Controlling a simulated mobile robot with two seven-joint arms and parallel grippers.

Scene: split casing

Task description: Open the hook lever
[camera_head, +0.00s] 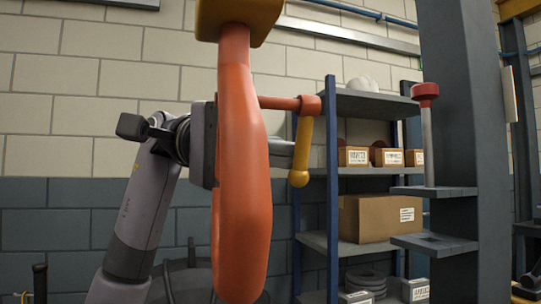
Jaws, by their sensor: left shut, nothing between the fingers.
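A large orange hook-shaped body (240,190) hangs in the middle from a yellow block (238,18). A short red-orange shaft (278,102) sticks out from its right side to a red hub (311,105). The hook lever (303,145), a yellow handle with a round end, hangs down from this hub. My left arm comes in from the left, and its wrist is behind the orange body. My left gripper (284,154) is shut and empty, its grey fingers showing just left of the lever. The orange body hides much of it. I cannot tell whether it touches the lever. My right gripper is not in view.
A shelf unit (332,190) with cardboard boxes (381,217) stands behind on the right. A dark steel column (460,130) with brackets and a red-topped rod (427,135) stands further right. A brick wall (80,85) closes the back.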

